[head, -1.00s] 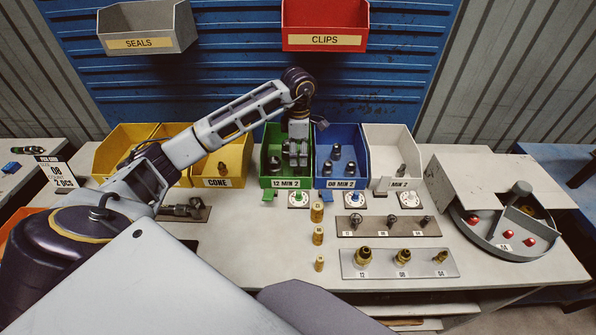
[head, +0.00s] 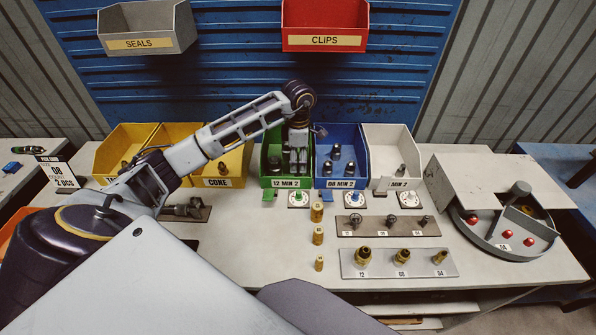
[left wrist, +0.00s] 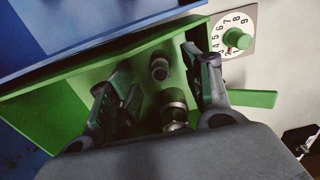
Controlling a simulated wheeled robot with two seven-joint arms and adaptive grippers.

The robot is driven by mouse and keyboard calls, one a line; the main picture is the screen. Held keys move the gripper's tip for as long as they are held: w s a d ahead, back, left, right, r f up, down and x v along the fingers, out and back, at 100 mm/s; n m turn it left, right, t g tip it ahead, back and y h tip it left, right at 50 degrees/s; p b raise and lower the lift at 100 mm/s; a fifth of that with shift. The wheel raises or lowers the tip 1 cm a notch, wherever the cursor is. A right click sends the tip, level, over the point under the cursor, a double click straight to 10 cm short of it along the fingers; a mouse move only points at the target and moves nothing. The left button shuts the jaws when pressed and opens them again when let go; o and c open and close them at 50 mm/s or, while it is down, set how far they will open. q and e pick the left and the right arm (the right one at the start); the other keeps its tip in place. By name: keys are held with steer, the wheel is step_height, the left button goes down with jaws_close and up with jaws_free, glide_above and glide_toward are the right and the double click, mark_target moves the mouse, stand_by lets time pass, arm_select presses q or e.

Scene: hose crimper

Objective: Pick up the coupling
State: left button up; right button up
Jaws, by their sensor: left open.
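My left gripper (head: 298,160) points down into the green bin (head: 273,183) labelled "12 MIN 2". In the left wrist view its two fingers (left wrist: 160,82) are apart with nothing held between them. Two dark metal couplings show inside the green bin in that view: a nearer one (left wrist: 175,108) and a farther one (left wrist: 159,68), both around the gap between the fingers. In the head view the gripper hides most of the bin's contents. My right gripper is not in view.
The blue bin (head: 341,183) labelled "08 MIN 2" stands right of the green one, with several dark couplings. A card (head: 58,172) reads 08, 2 pcs.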

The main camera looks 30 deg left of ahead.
mark_target(298, 164)
arm_select(q)
steer(key=shift+f, duration=0.75)
steer(key=shift+f+p, duration=0.35)
steer(key=shift+f, duration=1.05)
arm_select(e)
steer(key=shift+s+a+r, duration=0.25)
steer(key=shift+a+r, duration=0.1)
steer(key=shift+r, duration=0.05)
arm_select(q)
steer(key=c, duration=0.9)
jaws_close()
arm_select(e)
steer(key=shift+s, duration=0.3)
arm_select(q)
steer(key=shift+s+r, duration=0.1)
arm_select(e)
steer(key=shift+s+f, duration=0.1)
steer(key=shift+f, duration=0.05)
